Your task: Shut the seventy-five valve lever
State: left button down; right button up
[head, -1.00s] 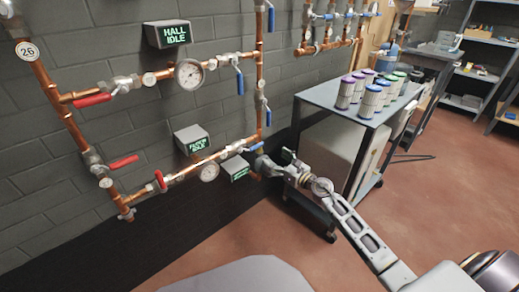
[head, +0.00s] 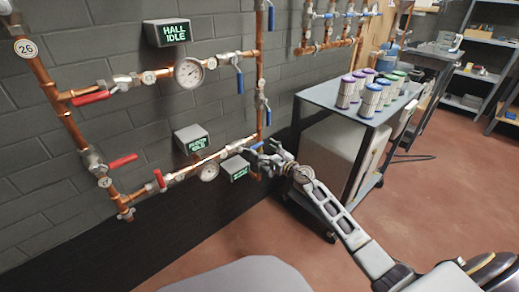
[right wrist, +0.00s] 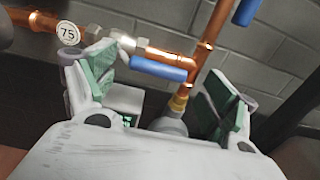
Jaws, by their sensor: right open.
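The round "75" tag (right wrist: 67,31) hangs on the copper pipe in the right wrist view. Beside it, a valve with a blue lever (right wrist: 158,67) lies roughly along the pipe. The lever also shows in the head view (head: 257,145), just behind my right gripper (head: 268,158). In the right wrist view my right gripper (right wrist: 165,85) is open and empty. The blue lever appears between its two green-padded fingers, beyond the palm; I cannot tell whether they touch it. My left gripper is not in view.
A small lit display (head: 235,167) hangs near the gripper. A cart (head: 340,103) with several canisters stands close on the right. Another blue lever (right wrist: 246,10) is at the wrist view's top.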

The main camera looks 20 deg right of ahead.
jog(key=shift+x, duration=1.1)
jog(key=shift+c, duration=0.3)
